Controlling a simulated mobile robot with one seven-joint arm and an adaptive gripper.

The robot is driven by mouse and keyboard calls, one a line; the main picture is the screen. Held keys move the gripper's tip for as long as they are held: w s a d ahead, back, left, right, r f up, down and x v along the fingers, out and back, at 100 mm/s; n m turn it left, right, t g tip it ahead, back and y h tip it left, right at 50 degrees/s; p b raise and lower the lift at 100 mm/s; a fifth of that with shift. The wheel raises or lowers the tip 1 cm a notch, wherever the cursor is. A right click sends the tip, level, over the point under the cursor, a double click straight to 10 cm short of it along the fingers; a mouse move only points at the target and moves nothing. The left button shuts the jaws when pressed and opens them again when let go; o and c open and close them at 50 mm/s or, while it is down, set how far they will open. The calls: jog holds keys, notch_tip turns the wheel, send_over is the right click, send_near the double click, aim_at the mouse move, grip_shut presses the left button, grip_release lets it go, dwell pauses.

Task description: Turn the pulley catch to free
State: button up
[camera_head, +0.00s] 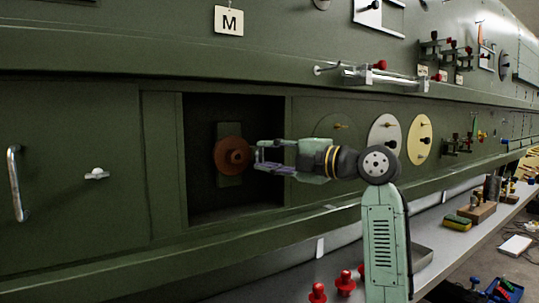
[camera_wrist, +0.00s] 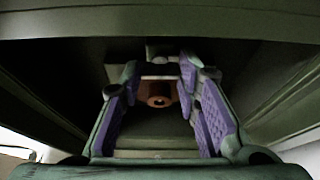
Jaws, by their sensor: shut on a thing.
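A red-brown round pulley (camera_head: 232,150) with a raised hub sits on a dark upright plate inside a square recess in the green fuselage side. In the wrist view the pulley's brown hub (camera_wrist: 158,100) shows between my fingers. My gripper (camera_head: 260,158) reaches into the recess from the right, its tips right at the hub. In the wrist view my gripper (camera_wrist: 159,76) has its purple-padded fingers to either side, shut on the pulley catch. The catch itself is small and mostly hidden by the fingertips, so its angle cannot be told.
The recess edges (camera_head: 288,150) stand close around my gripper. Left are a door handle (camera_head: 15,184) and a small latch (camera_head: 97,174). Right are round discs (camera_head: 419,139). A rail with a red knob (camera_head: 380,65) is above. Red pieces (camera_head: 345,282) stand on the bench below.

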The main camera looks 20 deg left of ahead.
dwell(0.3)
jog(key=o, duration=0.9)
jog(key=v, duration=1.2)
